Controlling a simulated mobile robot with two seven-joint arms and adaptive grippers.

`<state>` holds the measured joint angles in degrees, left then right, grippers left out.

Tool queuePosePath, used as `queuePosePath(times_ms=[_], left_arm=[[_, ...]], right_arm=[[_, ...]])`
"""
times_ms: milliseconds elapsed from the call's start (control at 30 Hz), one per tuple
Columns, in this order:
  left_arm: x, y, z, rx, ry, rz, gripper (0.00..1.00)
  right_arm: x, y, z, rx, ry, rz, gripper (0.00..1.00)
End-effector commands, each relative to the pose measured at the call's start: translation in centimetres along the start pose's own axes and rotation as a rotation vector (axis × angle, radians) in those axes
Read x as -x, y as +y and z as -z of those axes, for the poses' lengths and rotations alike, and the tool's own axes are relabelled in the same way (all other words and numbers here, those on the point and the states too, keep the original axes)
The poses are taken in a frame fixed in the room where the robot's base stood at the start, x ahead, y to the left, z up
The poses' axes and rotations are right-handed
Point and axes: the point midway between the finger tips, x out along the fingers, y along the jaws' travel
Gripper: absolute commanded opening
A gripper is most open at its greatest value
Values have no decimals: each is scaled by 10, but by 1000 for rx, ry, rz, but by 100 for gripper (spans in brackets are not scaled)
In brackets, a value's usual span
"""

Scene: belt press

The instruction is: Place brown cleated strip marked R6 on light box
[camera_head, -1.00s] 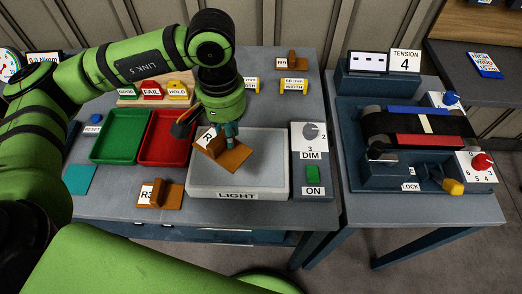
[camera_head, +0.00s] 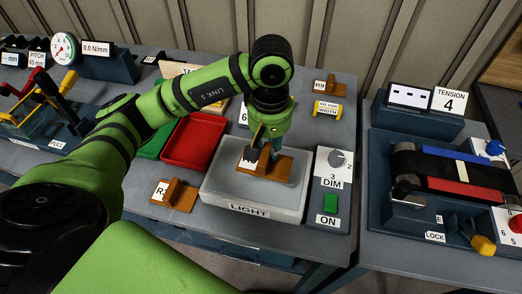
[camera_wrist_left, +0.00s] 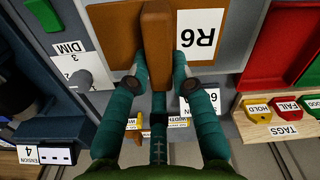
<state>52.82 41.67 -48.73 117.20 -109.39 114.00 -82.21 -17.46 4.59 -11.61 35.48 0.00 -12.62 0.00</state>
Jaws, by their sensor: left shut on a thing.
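The brown cleated strip R6 (camera_head: 276,172) is over the light box (camera_head: 225,200) in the head view and looks about level. I cannot tell whether it touches the light box's top. My left gripper (camera_head: 268,150) points down and is shut on the strip's upright cleat. In the left wrist view the gripper (camera_wrist_left: 160,82) has a teal finger on each side of the cleat (camera_wrist_left: 157,45), and the R6 label (camera_wrist_left: 199,40) shows on the plate. My right gripper is not in view.
Another brown strip (camera_head: 176,194) lies left of the light box, and strip R9 (camera_head: 325,88) is at the back. A red tray (camera_head: 188,145) stands to the left. A DIM and ON panel (camera_head: 331,185) is close on the right. The belt press (camera_head: 440,180) is farther right.

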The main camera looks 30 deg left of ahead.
Motion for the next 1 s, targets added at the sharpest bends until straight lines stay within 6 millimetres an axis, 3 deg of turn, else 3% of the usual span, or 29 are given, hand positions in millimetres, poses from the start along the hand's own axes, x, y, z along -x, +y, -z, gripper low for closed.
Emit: queuePosePath(times_ms=[200,533,967,1000], left_arm=[[-14,-12,23,-1,0,-1,0],[-51,-13,23,-2,-1,0,0],[-60,-12,24,-3,3,-3,0],[-60,-12,24,-3,3,-3,27]], right_arm=[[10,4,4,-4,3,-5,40],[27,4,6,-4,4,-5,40],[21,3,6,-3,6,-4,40],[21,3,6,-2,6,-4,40]])
